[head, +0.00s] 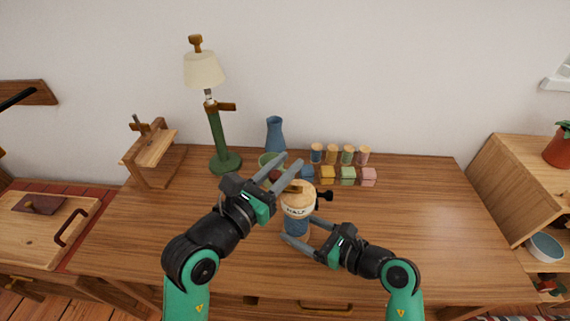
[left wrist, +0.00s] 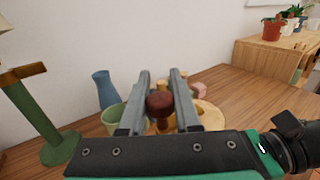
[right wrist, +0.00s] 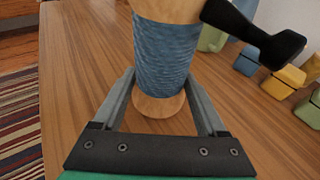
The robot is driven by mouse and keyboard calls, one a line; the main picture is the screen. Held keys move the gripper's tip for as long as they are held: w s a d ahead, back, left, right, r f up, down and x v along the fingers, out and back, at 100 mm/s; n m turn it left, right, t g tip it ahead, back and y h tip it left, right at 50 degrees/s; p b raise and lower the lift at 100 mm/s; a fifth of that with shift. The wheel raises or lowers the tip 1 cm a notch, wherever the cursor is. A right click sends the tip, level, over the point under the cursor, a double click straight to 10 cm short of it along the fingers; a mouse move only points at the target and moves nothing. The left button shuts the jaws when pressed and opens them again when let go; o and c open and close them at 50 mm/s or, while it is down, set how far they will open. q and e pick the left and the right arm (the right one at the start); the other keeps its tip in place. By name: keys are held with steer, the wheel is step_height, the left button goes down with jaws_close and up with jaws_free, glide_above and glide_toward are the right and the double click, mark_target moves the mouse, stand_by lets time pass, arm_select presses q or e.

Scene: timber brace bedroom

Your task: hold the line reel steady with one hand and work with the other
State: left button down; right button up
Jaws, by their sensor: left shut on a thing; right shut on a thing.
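The line reel (head: 297,226) stands upright on the desk, a pale wooden spool wound with blue line, with lettering on its wide top. My right gripper (head: 299,230) has its fingers around the reel's lower part. The right wrist view shows the blue winding (right wrist: 163,55) between them, above the round wooden foot (right wrist: 158,106). My left gripper (head: 290,161) is above the reel, shut on a dark red knob (left wrist: 159,102) that shows between its fingers. A wooden crank arm (head: 293,188) lies over the reel's top, partly hidden. A black handle (head: 324,196) sticks out at the reel's right.
A green lamp (head: 217,138), blue vase (head: 275,134) and green cup (head: 266,160) stand behind the reel. Several small spools (head: 332,154) and coloured blocks (head: 348,175) line the back. A wooden stand (head: 152,150) is at left. The desk's right side (head: 430,220) is clear.

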arm_select(q)
steer(key=shift+s+a+n+t+y, duration=0.15)
steer(key=shift+a+n+t+y, duration=0.1)
steer(key=shift+n+t+y, duration=0.4)
steer(key=shift+y, duration=0.25)
steer(key=c, duration=0.6)
jaws_free()
steer(key=shift+c, duration=0.2)
steer(key=v, duration=1.2)
steer(key=shift+r, duration=0.15)
steer(key=shift+c, duration=0.2)
